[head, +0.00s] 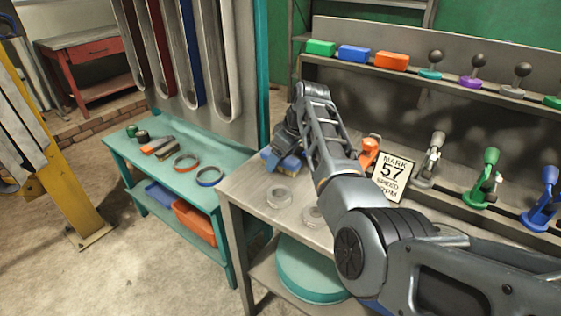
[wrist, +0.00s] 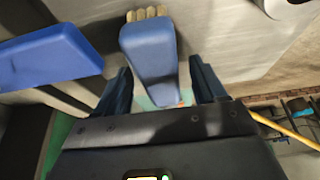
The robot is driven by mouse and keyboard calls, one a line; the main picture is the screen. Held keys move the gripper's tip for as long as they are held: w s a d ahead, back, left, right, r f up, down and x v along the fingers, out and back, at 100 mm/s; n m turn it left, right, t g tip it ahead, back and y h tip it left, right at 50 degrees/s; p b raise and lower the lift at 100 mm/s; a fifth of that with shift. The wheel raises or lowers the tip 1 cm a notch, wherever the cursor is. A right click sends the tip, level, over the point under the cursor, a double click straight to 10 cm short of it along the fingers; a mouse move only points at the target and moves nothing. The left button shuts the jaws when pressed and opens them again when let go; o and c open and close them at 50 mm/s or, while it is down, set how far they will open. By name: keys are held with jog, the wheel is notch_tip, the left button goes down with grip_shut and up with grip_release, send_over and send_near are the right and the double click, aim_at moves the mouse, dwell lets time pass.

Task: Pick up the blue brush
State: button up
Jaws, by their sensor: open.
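The blue brush (wrist: 150,50) is in the middle of the wrist view, with tan bristles at its top end. The fingers of my gripper (wrist: 159,68) are open, one on each side of the brush's blue body, with gaps visible on both sides. In the head view, my gripper (head: 280,152) is low over the back left corner of the grey bench. A bit of the blue brush (head: 290,164) shows beside it there; my arm hides the rest.
Another blue piece (wrist: 45,55) lies left of the brush in the wrist view. On the grey bench (head: 240,186) are a grey ring (head: 279,197), an orange tool (head: 369,152) and a sign (head: 392,178). A teal bench (head: 135,160) stands to the left.

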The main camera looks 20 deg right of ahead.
jog(key=shift+f, duration=0.2)
dwell(0.6)
jog(key=shift+c, duration=0.4)
jog(key=c, duration=1)
notch_tip(320, 180, up, 11)
jog(key=shift+f+b, duration=0.2)
jog(key=shift+b, duration=0.2)
